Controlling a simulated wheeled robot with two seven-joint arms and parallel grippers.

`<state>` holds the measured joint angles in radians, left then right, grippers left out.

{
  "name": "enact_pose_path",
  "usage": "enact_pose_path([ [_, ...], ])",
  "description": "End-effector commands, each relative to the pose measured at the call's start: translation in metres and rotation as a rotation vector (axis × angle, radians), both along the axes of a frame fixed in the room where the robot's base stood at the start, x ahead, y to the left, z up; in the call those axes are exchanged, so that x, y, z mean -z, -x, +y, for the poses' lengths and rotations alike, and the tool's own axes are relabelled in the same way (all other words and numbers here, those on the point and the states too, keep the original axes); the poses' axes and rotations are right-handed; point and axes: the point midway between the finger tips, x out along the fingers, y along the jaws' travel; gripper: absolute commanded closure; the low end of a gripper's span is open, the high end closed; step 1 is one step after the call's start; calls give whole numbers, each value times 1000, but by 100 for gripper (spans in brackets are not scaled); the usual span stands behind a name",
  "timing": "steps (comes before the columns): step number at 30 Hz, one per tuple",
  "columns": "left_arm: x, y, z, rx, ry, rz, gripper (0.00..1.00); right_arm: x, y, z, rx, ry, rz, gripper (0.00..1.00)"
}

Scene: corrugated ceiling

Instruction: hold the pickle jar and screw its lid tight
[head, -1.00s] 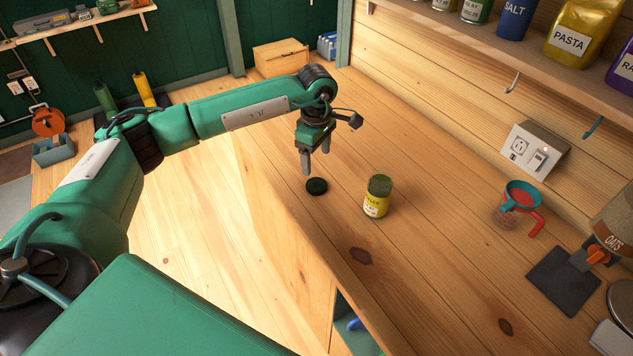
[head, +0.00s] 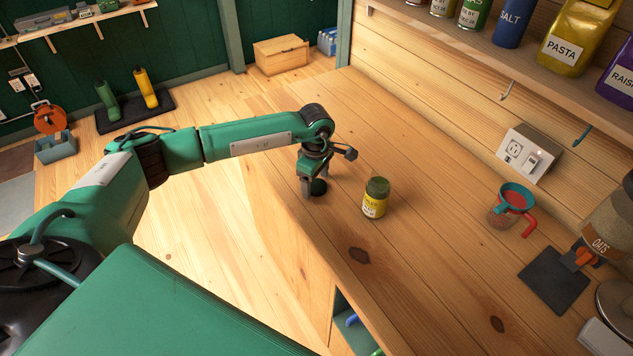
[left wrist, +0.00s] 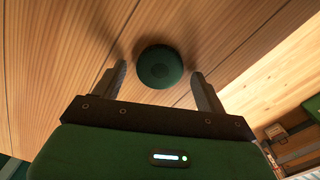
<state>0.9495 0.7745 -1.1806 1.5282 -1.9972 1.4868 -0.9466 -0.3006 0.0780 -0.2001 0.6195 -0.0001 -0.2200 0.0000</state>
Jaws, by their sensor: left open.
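In the left wrist view the lid (left wrist: 160,67) lies between and just beyond the two fingertips (left wrist: 160,72), with a gap on each side. My right gripper is not in view.
A measuring cup with a red handle (head: 510,208) stands right of the jar. A dark mat (head: 553,280) and an oats container (head: 606,232) are farther right. A shelf with containers hangs above. The counter around the jar is clear.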

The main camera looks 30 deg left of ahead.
Motion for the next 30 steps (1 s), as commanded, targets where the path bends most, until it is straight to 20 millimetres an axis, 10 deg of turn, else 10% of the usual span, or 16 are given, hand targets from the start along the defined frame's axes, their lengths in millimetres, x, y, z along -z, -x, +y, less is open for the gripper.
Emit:
enact_pose_path([
  [11, 4, 0, 0, -1, 0, -2, 26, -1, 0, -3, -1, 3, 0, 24],
  [18, 4, 0, 0, -1, 0, -1, 69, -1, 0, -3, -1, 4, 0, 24],
  [30, 3, -1, 0, -1, 0, -2, 71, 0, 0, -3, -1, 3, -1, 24],
])
